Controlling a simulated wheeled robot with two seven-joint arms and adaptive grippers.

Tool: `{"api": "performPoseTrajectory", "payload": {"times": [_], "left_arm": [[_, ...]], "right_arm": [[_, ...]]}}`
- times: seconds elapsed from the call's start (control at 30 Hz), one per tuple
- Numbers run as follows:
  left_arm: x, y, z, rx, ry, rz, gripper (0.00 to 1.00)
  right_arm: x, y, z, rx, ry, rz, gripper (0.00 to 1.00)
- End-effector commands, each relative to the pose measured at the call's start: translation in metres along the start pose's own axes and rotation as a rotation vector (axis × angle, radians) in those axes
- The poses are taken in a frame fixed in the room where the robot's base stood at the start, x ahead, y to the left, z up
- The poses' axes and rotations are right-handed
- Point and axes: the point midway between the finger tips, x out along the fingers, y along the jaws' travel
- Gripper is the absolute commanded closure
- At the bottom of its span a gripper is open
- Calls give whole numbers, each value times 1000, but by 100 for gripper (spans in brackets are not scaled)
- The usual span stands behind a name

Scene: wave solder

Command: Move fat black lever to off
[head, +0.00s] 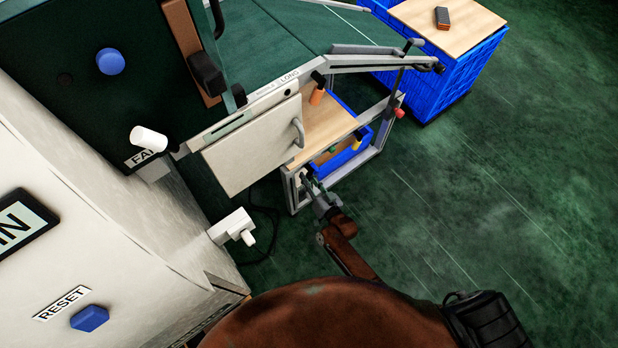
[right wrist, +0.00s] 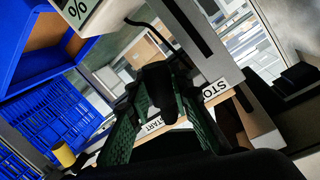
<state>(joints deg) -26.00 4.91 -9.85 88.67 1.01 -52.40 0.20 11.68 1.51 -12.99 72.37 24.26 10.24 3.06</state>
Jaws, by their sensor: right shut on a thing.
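A fat black lever (right wrist: 157,82) shows in the right wrist view, its dark knob between the green-padded fingers of my right gripper (right wrist: 155,112). The gripper is shut on it. A white panel beside it carries the labels START (right wrist: 153,125) and STOP (right wrist: 216,90), the latter partly covered. In the head view my right gripper (head: 316,190) is low, beside the metal frame under the bench, and the lever it holds cannot be made out there. My left gripper is not in view.
A white box (head: 231,226) with a knob juts from the cabinet. Open green floor (head: 500,200) lies right.

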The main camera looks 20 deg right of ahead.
Motion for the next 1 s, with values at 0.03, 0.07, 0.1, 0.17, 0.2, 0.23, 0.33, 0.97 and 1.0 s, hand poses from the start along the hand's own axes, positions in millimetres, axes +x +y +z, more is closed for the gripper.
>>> {"api": "performPoseTrajectory", "payload": {"times": [0.03, 0.07, 0.1, 0.17, 0.2, 0.23, 0.33, 0.97, 1.0], "left_arm": [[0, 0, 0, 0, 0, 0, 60], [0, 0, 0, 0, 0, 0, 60], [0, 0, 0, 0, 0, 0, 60], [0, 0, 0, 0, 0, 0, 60], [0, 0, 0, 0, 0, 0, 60], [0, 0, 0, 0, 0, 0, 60], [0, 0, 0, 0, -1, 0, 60], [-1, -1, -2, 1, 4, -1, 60], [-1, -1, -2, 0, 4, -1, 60]], "right_arm": [[0, 0, 1, 3, -2, 1, 100], [0, 0, 1, 3, -2, 1, 100], [0, 0, 1, 3, -2, 1, 100], [0, 0, 1, 3, -2, 1, 100], [0, 0, 1, 3, -2, 1, 100], [0, 0, 1, 3, -2, 1, 100], [0, 0, 1, 3, -1, 1, 78], [-12, 1, 1, 1, -1, 1, 63], [-18, 0, 1, 1, -1, 1, 63]]}}
